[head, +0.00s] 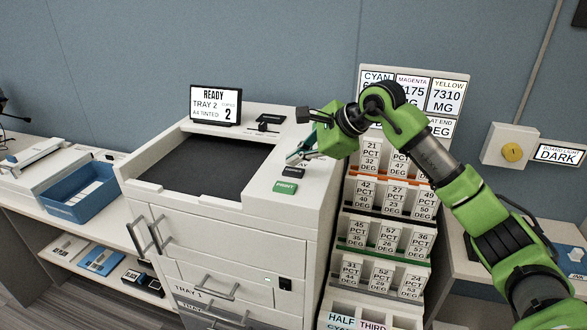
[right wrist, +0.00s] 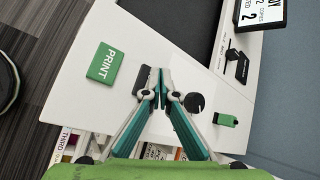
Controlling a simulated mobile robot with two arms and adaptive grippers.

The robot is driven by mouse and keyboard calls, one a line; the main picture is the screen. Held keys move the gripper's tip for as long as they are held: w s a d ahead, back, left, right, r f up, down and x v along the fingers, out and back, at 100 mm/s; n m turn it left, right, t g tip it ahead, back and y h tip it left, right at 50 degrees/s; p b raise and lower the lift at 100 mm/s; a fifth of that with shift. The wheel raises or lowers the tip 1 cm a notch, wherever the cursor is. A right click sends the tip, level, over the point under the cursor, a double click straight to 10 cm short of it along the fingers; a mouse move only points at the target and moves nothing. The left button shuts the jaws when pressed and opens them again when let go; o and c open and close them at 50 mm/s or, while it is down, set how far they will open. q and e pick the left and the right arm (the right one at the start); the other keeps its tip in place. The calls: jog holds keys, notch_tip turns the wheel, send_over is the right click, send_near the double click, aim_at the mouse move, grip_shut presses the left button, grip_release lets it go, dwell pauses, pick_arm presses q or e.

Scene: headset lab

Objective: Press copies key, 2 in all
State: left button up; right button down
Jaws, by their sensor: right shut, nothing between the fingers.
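The copier (head: 230,215) has a display (head: 215,104) that reads READY, TRAY 2, A4 TINTED and copies 2. On its right panel lie a green PRINT key (head: 285,187) and a dark key (head: 293,172) just behind it. The dark key (right wrist: 141,79) also shows in the right wrist view, beside my fingers, its label not readable. My right gripper (head: 301,154) is shut and empty over the panel by the dark key. In the wrist view its fingertips (right wrist: 160,74) sit beside that key; I cannot tell whether they touch it. My left gripper is not in view.
A round black knob (right wrist: 194,102) and a slider (right wrist: 236,58) are on the same panel. A rack of labelled cartridges (head: 385,235) stands close to the copier's right. A blue bin (head: 75,203) is at left.

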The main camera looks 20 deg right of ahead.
aim_at(296, 172)
jog(key=shift+r+p, duration=1.6)
jog(key=shift+r, duration=0.95)
notch_tip(296, 172, up, 4)
jog(key=n+p, duration=0.3)
jog(key=n, duration=1.3)
jog(key=shift+f+n+h, duration=0.15)
jog(key=shift+n+h, duration=0.25)
jog(key=shift+f, duration=0.15)
